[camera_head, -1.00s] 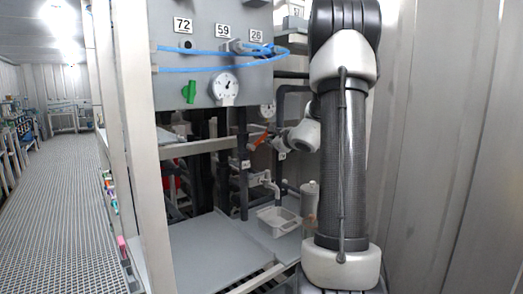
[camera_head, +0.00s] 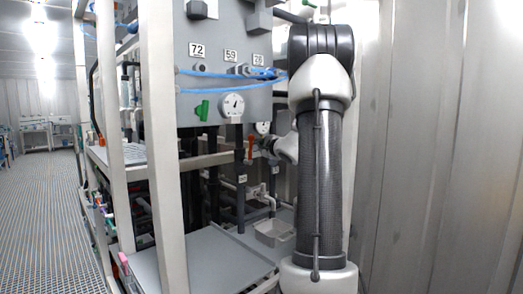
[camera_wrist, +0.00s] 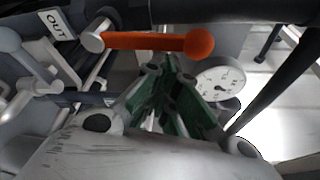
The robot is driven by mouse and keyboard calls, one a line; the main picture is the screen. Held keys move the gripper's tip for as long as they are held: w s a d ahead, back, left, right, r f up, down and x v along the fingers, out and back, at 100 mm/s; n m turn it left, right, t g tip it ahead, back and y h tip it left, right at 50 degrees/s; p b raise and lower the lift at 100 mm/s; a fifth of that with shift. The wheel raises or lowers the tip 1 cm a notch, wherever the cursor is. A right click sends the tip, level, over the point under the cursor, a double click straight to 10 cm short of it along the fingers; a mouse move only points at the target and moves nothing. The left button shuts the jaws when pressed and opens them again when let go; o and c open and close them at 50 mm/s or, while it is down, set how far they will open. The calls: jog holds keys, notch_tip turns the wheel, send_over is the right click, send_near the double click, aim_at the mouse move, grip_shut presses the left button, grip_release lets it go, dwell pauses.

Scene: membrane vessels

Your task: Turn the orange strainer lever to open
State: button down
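The orange strainer lever (camera_head: 250,147) stands about upright in the head view, left of my wrist, in front of the dark pipes. In the wrist view the orange lever (camera_wrist: 160,42) lies across the top, with its rounded end to the right and its other end at a pale pivot. My gripper (camera_wrist: 163,68) has green fingers that come together just below the lever, with nothing seen between them. Whether the tips touch the lever I cannot tell. In the head view my gripper (camera_head: 266,144) is small and dark beside the lever, partly hidden by my arm.
A round gauge (camera_wrist: 219,82) is close right of the fingers, and an "OUT" label (camera_wrist: 53,22) is at upper left. A grey panel (camera_head: 225,55) with blue hoses and a green lever (camera_head: 202,110) is above. A white tray (camera_head: 274,233) stands below. A frame post (camera_head: 163,150) stands left.

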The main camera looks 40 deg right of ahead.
jog(key=shift+a+r, duration=0.15)
jog(key=shift+a, duration=0.25)
dwell(0.3)
jog(key=shift+d, duration=0.15)
jog(key=d, duration=0.4)
jog(key=f+v, duration=0.1)
jog(key=v, duration=0.8)
jog(key=shift+s+a, duration=0.3)
jog(key=shift+s, duration=0.1)
jog(key=shift+a, duration=0.1)
